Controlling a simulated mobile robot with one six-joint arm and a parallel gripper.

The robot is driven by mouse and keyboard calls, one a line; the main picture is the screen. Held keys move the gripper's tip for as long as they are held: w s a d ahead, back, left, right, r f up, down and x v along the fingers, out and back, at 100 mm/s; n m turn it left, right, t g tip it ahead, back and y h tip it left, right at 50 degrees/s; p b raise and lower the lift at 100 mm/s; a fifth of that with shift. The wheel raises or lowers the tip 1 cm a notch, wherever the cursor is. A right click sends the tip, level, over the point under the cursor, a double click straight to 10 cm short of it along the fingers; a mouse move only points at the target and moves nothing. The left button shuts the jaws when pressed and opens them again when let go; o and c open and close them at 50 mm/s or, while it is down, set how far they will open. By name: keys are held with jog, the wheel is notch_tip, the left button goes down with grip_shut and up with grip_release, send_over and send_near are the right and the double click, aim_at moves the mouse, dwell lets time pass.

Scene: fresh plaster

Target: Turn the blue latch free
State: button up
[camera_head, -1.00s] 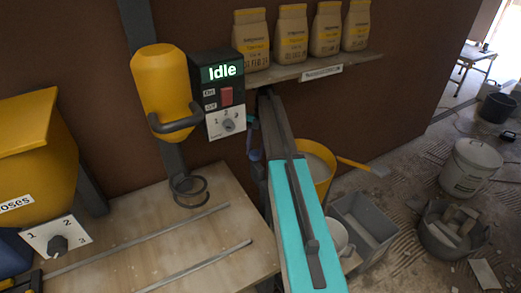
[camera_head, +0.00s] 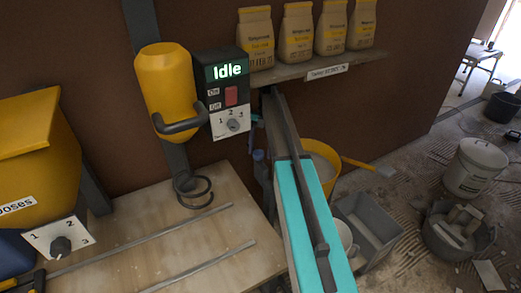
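A small blue piece (camera_head: 259,156) shows just left of my arm, beyond the right edge of the workbench. It is partly hidden and too small for me to tell whether it is the latch or how it is turned. My arm, turquoise and dark grey, reaches from the bottom of the view towards the wall below the shelf. My gripper cannot be made out; the far end of the arm is narrow and dark and shows no fingers.
A yellow mixer (camera_head: 166,83) hangs above the wooden workbench (camera_head: 130,235), beside a control box (camera_head: 229,72) reading "Idle". A yellow hopper (camera_head: 28,150) and dial plate (camera_head: 57,238) stand left. Paper bags line the shelf (camera_head: 318,68). Buckets (camera_head: 474,167) and a grey tub (camera_head: 367,222) occupy the right floor.

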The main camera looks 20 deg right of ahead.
jog(key=shift+a, duration=0.2)
jog(key=shift+r, duration=0.1)
jog(key=shift+r, duration=0.5)
jog(key=shift+s+a+r+b, duration=0.1)
jog(key=shift+s+r+b, duration=0.15)
jog(key=shift+r, duration=0.3)
jog(key=shift+s+r+b, duration=0.15)
jog(key=shift+r+b, duration=0.1)
jog(key=shift+r, duration=0.3)
jog(key=s+a, duration=0.1)
jog(key=s, duration=0.6)
jog(key=s+a+r+b, duration=0.1)
jog(key=s+a, duration=0.1)
jog(key=s, duration=0.5)
jog(key=shift+s+a+r, duration=0.25)
jog(key=shift+s, duration=0.15)
jog(key=shift+s, duration=0.1)
